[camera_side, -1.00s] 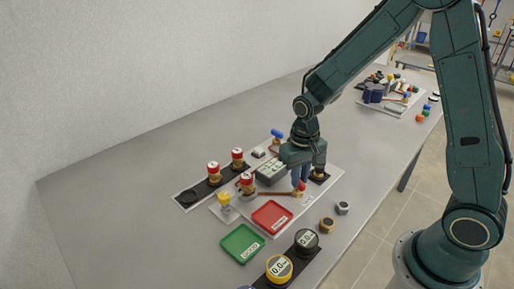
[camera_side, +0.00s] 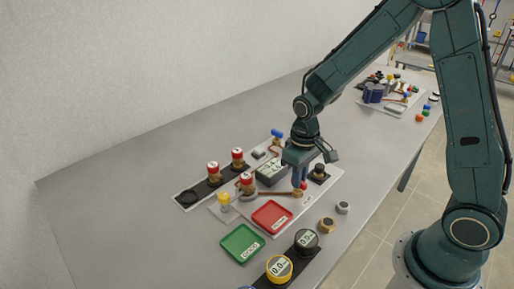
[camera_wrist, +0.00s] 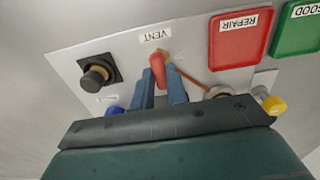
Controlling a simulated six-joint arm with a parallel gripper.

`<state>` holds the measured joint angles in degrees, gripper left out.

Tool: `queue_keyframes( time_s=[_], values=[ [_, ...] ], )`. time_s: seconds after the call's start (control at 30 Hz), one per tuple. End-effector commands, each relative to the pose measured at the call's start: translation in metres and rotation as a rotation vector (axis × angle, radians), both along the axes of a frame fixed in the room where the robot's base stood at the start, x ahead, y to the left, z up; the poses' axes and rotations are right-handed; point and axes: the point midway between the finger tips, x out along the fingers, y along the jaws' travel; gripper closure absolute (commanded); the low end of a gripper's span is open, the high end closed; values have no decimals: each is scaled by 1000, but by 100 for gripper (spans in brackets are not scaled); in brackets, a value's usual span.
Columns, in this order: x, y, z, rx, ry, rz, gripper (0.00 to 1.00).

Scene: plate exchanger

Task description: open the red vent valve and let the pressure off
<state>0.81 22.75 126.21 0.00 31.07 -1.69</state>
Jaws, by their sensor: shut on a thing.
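The red vent valve handle (camera_wrist: 157,70) stands between my two blue fingers in the wrist view, just below the VENT label (camera_wrist: 155,37). My gripper (camera_wrist: 161,82) is shut on it. In the side view, my gripper (camera_side: 299,180) points down at the near right part of the white panel, and a bit of the red handle (camera_side: 304,185) shows at the fingertips. A copper pipe (camera_wrist: 192,76) runs from the valve toward a round fitting. The valve body is partly hidden by the fingers.
A black knob (camera_wrist: 95,76) sits close to the valve. A red REPAIR tray (camera_side: 271,215) and green GOOD tray (camera_side: 242,243) lie nearby. Red-topped valves (camera_side: 213,170), a yellow-capped fitting (camera_side: 224,200) and round gauges (camera_side: 279,268) stand around. The far left table is clear.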

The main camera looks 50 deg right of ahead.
Motion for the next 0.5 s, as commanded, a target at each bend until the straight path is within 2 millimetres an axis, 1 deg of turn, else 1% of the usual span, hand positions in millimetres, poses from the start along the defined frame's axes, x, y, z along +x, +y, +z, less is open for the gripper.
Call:
queue_keyframes(
  time_s=[0.03, 0.07, 0.1, 0.17, 0.5],
  values=[
    [1, 0, 1, 0, -3, 2, 100],
    [1, 0, 1, 0, -3, 2, 84],
    [1, 0, 1, 0, -3, 2, 76],
    [1, 0, 1, 0, -3, 2, 64],
    [0, 0, 1, 0, -1, 0, 64]
  ],
)
